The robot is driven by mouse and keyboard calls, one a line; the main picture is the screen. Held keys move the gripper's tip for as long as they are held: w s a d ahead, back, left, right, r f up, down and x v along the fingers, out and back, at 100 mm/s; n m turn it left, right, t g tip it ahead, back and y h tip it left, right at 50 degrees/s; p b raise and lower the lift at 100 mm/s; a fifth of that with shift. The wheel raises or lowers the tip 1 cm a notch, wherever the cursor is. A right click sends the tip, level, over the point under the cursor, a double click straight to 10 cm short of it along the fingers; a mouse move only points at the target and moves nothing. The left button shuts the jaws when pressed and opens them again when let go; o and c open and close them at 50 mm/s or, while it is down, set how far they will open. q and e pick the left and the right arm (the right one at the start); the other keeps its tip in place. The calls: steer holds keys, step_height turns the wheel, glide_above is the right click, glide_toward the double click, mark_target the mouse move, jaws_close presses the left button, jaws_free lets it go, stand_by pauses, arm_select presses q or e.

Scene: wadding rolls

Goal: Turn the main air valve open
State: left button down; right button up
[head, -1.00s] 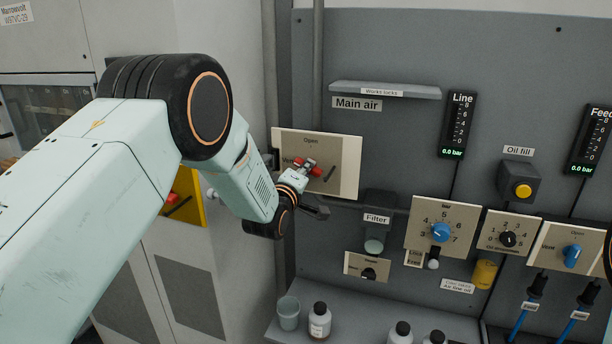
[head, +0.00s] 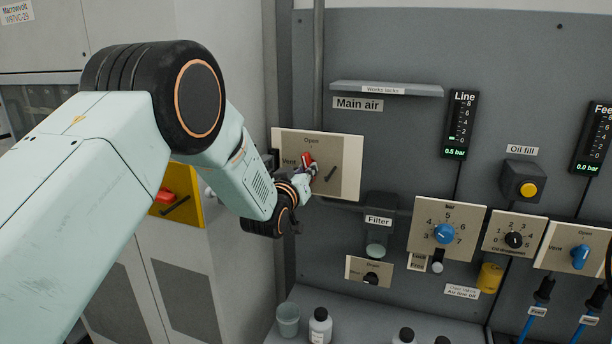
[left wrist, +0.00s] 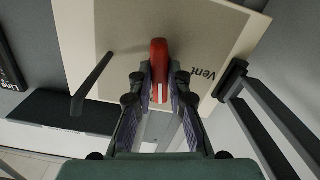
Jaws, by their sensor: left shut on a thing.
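The main air valve's red handle (head: 307,159) is on a beige plate (head: 349,165) marked Open at the top and Vent at the left, below the Main air label (head: 357,104). In the head view the handle points up, leaning slightly left. My left gripper (head: 313,171) is shut on the handle, partly hiding it. In the left wrist view the handle (left wrist: 159,62) stands between the fingers (left wrist: 160,92). The Line gauge (head: 461,125) reads 0.5 bar. My right gripper is not in view.
A black bar (head: 330,174) shows on the plate right of the handle. A shelf (head: 385,89) is above, and a Filter unit (head: 379,222) is below right. A cup (head: 288,319) and bottles stand on the ledge below. A yellow-backed red switch (head: 166,197) is behind my arm.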

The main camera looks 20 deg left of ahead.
arm_select(q)
steer(key=shift+w+a+r+m, duration=0.1)
steer(key=shift+r+m, duration=0.05)
steer(key=shift+m, duration=0.5)
steer(key=shift+r+m, duration=0.15)
steer(key=shift+m, duration=0.5)
steer(key=shift+m+b, duration=0.3)
steer(key=c, duration=1.6)
jaws_free()
steer(key=o, duration=0.3)
steer(key=shift+f, duration=0.2)
steer(key=s, duration=1.2)
steer(key=shift+s+a, duration=0.1)
steer(key=shift+a, duration=0.05)
